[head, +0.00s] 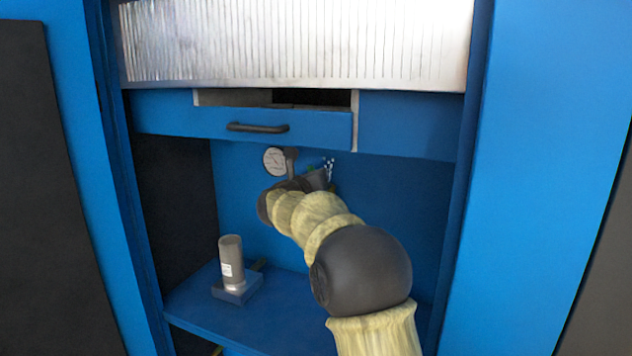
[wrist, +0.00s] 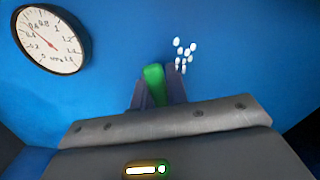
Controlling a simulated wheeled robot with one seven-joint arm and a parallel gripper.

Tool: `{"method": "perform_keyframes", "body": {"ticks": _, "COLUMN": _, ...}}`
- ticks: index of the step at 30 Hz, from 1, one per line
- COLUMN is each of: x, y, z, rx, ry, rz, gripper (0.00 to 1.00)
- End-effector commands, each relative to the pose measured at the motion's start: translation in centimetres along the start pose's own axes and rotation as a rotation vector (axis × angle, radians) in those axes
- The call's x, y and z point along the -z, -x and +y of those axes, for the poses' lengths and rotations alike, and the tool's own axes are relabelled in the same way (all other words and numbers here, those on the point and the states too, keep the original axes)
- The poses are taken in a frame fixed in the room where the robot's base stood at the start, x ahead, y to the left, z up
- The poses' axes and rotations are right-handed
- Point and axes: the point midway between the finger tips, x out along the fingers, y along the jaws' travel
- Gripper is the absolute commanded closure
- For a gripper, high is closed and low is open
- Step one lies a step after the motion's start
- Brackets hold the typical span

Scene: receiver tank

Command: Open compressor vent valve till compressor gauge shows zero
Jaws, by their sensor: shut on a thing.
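The compressor gauge (head: 275,161) is a round white dial on the blue back wall. In the wrist view the gauge (wrist: 50,40) is at upper left, with its thin red needle pointing up and left, off the zero end; the exact value is hard to read. The green valve handle (wrist: 154,84) sits between the two dark fingers of my gripper (wrist: 159,92), which is shut on it. Several white blobs (wrist: 184,52) show beside the handle, like escaping air. In the head view my gripper (head: 317,175) is right of the gauge, and the valve is mostly hidden.
A grey cylinder (head: 231,262) on a blue block stands on the blue shelf (head: 285,300) at lower left. A partly open drawer (head: 240,125) with a dark handle is above my arm. Cabinet side walls flank the recess. The shelf's middle looks clear.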

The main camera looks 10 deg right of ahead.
Motion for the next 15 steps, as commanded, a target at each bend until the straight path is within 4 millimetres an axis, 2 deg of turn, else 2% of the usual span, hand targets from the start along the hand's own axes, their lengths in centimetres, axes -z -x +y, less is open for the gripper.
{"method": "perform_keyframes", "body": {"ticks": 7, "x": 0.0, "y": -0.02, "z": -0.01, "rx": 0.0, "ry": 0.0, "rz": 0.001, "gripper": 1.0}}
{"method": "perform_keyframes", "body": {"ticks": 8, "x": 0.01, "y": -0.02, "z": -0.01, "rx": 0.0, "ry": 0.0, "rz": 0.001, "gripper": 0.81}}
{"method": "perform_keyframes", "body": {"ticks": 10, "x": 0.01, "y": -0.02, "z": -0.01, "rx": 0.0, "ry": 0.001, "rz": 0.001, "gripper": 0.67}}
{"method": "perform_keyframes", "body": {"ticks": 11, "x": 0.01, "y": -0.02, "z": -0.01, "rx": 0.0, "ry": 0.001, "rz": 0.001, "gripper": 0.63}}
{"method": "perform_keyframes", "body": {"ticks": 15, "x": 0.01, "y": -0.02, "z": -0.01, "rx": 0.001, "ry": 0.001, "rz": 0.001, "gripper": 0.63}}
